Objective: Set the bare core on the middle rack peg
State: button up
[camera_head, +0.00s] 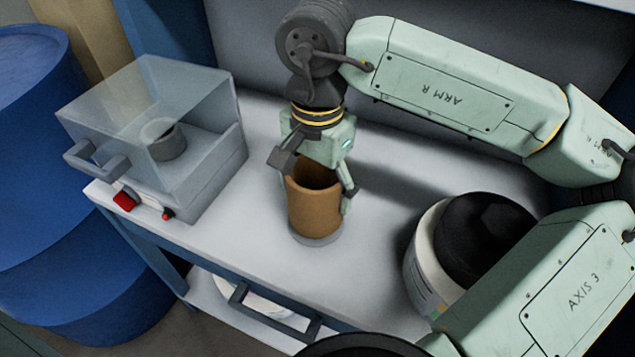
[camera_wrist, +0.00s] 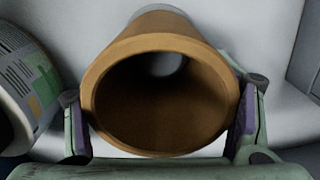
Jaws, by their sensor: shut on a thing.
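The bare core is a brown, open-ended cardboard tube (camera_head: 314,212), upright or nearly so over the pale bench. My gripper (camera_head: 316,188) is shut on it, a finger on each side of its upper part. In the wrist view the core (camera_wrist: 160,44) fills the middle between the finger pads. A round grey disc (camera_head: 318,240) shows under the core's lower end; I cannot tell whether they touch. A pale round shape shows through the core's bore in the wrist view. I cannot make out a rack or its middle peg.
A grey machine (camera_head: 215,165) with a clear cover and red buttons stands on the bench's left. A white-and-black container (camera_head: 425,262) stands at right, partly behind my arm. A blue drum (camera_head: 60,170) stands left of the bench (camera_head: 255,262). Bare bench lies around the core.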

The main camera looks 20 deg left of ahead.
jog(key=shift+f+b, duration=0.3)
jog(key=shift+f, duration=0.15)
jog(key=o, duration=1.3)
jog(key=shift+c, duration=0.2)
jog(key=shift+r, duration=0.1)
notch_tip(320, 180, up, 12)
